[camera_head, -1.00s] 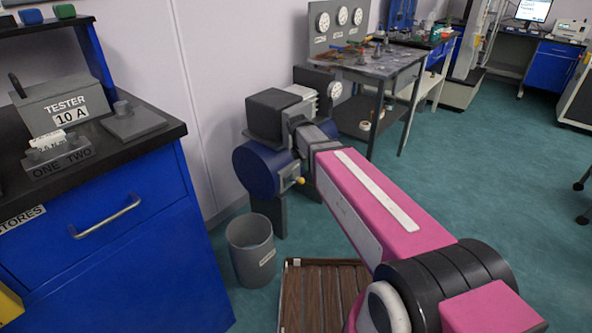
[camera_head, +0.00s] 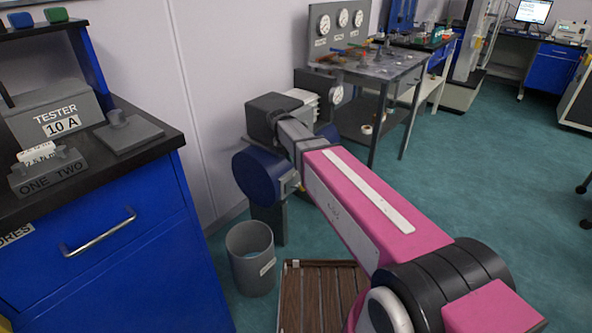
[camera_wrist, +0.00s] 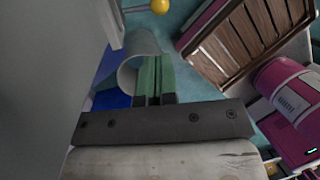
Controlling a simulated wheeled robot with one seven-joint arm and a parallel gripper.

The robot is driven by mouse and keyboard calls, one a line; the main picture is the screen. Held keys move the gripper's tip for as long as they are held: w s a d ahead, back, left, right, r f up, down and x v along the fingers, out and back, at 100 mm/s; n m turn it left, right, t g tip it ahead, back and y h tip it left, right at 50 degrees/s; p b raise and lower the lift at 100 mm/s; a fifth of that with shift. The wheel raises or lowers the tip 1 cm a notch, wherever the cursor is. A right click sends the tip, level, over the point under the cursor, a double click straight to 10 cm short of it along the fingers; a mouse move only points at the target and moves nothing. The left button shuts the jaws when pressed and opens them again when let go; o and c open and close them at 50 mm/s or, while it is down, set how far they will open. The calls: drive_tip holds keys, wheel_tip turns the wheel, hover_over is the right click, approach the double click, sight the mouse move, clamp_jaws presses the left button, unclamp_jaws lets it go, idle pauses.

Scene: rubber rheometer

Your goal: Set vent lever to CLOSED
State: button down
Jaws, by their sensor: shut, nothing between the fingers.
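A yellow ball knob on a thin pale rod, which looks like the vent lever (camera_wrist: 160,6), shows at the top edge of the wrist view. In the head view my arm hides nearly all of it. It sits on the side of a dark blue round machine (camera_head: 258,177) with a dark box on top. No CLOSED marking is readable. My gripper (camera_wrist: 153,62) shows in the wrist view as two greenish fingers pressed together, with nothing between them. The fingertips appear below the knob in that picture and apart from it. In the head view my gripper is hidden.
A grey bin (camera_head: 250,262) stands on the floor beside the blue machine. A slatted brown pallet (camera_head: 318,300) lies in front. A blue cabinet (camera_head: 110,250) with a tester (camera_head: 52,118) is at left. A grey bench (camera_head: 385,75) with gauges is behind. Open floor lies at right.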

drive_tip(key=x, duration=1.3)
drive_tip(key=shift+f, duration=0.15)
